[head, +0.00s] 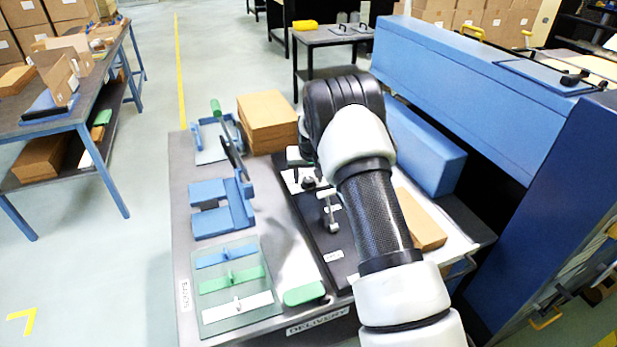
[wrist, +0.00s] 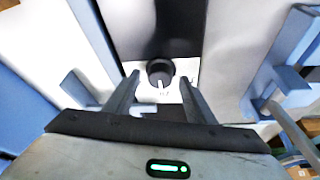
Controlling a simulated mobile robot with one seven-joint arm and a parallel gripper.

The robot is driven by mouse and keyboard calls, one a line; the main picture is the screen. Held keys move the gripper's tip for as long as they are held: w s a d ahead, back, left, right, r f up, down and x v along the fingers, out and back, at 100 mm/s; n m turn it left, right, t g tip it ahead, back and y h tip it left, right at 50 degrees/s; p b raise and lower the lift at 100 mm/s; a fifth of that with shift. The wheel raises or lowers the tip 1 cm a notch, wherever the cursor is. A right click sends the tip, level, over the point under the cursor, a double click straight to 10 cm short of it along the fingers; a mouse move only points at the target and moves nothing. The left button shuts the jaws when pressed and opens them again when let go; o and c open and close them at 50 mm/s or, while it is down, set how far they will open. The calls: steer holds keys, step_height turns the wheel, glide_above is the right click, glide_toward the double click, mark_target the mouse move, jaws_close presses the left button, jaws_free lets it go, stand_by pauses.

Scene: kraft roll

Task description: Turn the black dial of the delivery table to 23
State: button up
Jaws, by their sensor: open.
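The black dial (wrist: 160,72) shows in the wrist view as a round knob with a white pointer mark, set on a white scale plate (wrist: 182,70). Its printed numbers are too small to read. My gripper (wrist: 160,82) is open, with one finger on each side of the dial in the picture; I cannot tell whether they touch it. In the head view, my arm covers part of the delivery table (head: 182,200), and a small dark knob (head: 309,182) shows on the black panel beside my gripper (head: 300,158).
Blue brackets (head: 222,207), a lever with a green grip (head: 216,108) and a cardboard box (head: 267,120) stand left of my arm. A big blue machine (head: 470,75) stands at the right.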

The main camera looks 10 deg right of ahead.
steer(key=c, duration=1)
steer(key=shift+a+f+m+b, duration=0.1)
steer(key=shift+f+m+b, duration=0.05)
steer(key=shift+m+b, duration=0.15)
steer(key=shift+a+m+h+b, duration=0.1)
steer(key=shift+m+h+b, duration=0.45)
steer(key=shift+m, duration=0.45)
steer(key=m, duration=0.1)
steer(key=m+h+b, duration=0.1)
steer(key=m, duration=0.1)
steer(key=shift+w+a+m+g+b, duration=0.1)
steer(key=shift+w+m+g+b, duration=0.05)
steer(key=shift+m+g+b, duration=0.15)
steer(key=m+g, duration=0.1)
steer(key=m, duration=0.1)
steer(key=m+h+b, duration=0.1)
steer(key=m, duration=0.2)
steer(key=shift+w+m+g+h, duration=0.1)
steer(key=shift+m+g+h, duration=0.2)
steer(key=shift+g, duration=0.1)
